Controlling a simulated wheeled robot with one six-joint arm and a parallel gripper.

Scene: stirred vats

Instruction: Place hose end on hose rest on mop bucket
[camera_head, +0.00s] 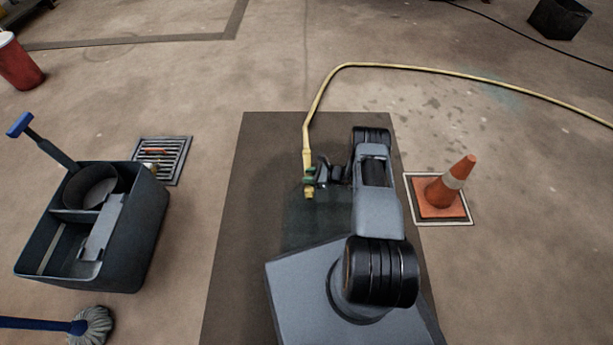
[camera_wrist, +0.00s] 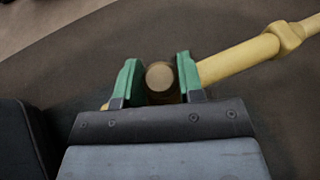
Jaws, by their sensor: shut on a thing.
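The yellow hose (camera_head: 343,69) runs from the right edge in the head view and bends down to its brass-coloured hose end (camera_head: 308,192). My gripper (camera_head: 310,175), with green fingertips, is shut on the hose end above the dark mat. In the wrist view, the green fingers of my gripper (camera_wrist: 160,80) stand on both sides of a round tan part, and the yellow hose (camera_wrist: 240,58) leads off to the upper right. The dark mop bucket (camera_head: 140,235) stands at the left, apart from my gripper. A grey plate on it (camera_head: 100,230) may be the hose rest; I cannot tell.
A floor drain (camera_head: 162,158) lies behind the bucket. A mop head (camera_head: 93,324) lies in front of it. A traffic cone (camera_head: 453,183) stands right of the dark mat (camera_head: 262,150). A red container (camera_head: 17,62) is far left. Floor shows between mat and bucket.

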